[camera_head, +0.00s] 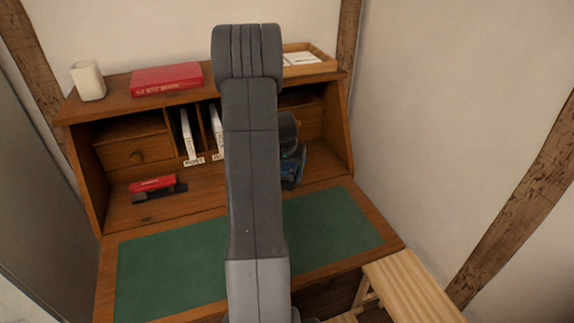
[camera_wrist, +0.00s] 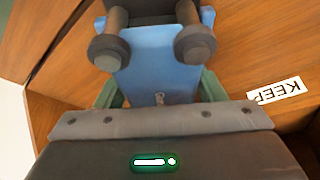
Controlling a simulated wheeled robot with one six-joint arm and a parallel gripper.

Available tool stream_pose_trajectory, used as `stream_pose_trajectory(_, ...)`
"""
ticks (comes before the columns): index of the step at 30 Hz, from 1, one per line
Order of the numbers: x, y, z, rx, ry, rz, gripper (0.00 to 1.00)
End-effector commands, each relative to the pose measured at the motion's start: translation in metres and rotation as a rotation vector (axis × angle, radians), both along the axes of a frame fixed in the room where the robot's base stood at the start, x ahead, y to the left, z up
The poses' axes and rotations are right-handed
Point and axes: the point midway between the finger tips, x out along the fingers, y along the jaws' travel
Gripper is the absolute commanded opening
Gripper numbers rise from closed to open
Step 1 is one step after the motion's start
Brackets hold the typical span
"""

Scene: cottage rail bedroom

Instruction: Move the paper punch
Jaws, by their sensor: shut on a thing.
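The paper punch is blue with two dark round posts. It fills the upper middle of the wrist view (camera_wrist: 158,65), and part of it shows to the right of my arm in the head view (camera_head: 291,171). My gripper (camera_wrist: 160,92) is shut on it, with greenish fingers at its two sides. The punch is in front of the desk's compartments; my arm hides much of it in the head view. I cannot tell whether it touches the wood.
The wooden desk (camera_head: 125,215) has a green writing surface (camera_head: 170,265), which looks clear. A red and black stapler-like item (camera_head: 153,187) lies at left. A red book (camera_head: 167,79), a white cup (camera_head: 88,81) and a tray (camera_head: 318,67) stand on top. A KEEP label (camera_wrist: 277,91) is near the punch.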

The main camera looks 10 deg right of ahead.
Motion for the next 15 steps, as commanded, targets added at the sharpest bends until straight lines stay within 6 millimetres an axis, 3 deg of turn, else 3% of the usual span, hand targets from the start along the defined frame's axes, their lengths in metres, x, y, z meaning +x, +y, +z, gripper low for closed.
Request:
stream_pose_trajectory(10, -0.0004, -0.0021, 0.0001, 0.0, 0.0, -0.001, 0.19)
stream_pose_trajectory(11, -0.0004, -0.0021, 0.0001, 0.0, 0.0, -0.001, 0.67)
stream_pose_trajectory(14, -0.0004, -0.002, 0.0, 0.0, 0.0, -0.001, 0.87)
stream_pose_trajectory(15, -0.0004, -0.002, 0.0, 0.0, 0.0, 0.0, 0.89)
